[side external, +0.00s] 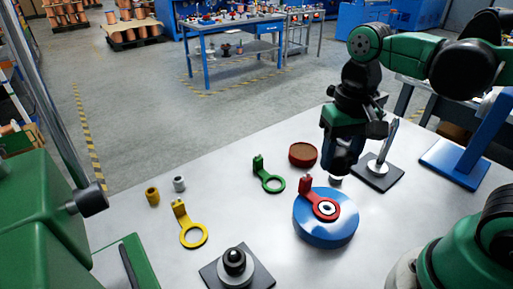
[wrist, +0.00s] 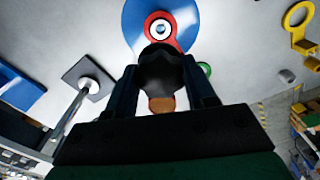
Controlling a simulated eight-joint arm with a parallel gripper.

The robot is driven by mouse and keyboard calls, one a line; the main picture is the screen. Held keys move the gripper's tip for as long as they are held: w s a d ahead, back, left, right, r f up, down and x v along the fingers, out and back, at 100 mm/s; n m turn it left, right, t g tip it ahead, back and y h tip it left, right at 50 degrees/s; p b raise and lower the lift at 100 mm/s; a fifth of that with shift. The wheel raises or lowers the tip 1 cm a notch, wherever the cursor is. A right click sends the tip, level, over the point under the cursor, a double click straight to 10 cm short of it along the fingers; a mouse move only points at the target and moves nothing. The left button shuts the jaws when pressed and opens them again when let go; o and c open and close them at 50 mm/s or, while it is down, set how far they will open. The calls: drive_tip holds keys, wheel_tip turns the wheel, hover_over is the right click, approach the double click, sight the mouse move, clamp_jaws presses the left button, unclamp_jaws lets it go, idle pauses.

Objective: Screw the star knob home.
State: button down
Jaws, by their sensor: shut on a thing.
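My gripper (side external: 341,158) is shut on a black star knob (wrist: 162,70), which shows between the two fingers in the wrist view. In the side view the gripper hangs over the table just behind and right of the blue disc (side external: 313,233). The disc lies flat, with a red ring arm (side external: 318,201) on top and a white-and-dark centre (side external: 326,209) inside the ring. In the wrist view the red ring and centre (wrist: 161,29) lie just beyond the knob. The knob is apart from the centre in the side view; its lower end is partly hidden.
A black plate with an upright metal post (side external: 383,158) stands close right of the gripper. A black-knobbed stand (side external: 235,262) is at the front.

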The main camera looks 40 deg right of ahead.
drive_tip(key=shift+s+a+f, duration=0.2)
drive_tip(key=shift+a+f, duration=0.05)
drive_tip(key=shift+f, duration=3.45)
drive_tip(key=shift+f, duration=0.8)
drive_tip(key=m, duration=0.7)
drive_tip(key=shift+m, duration=0.4)
drive_tip(key=m, duration=0.9)
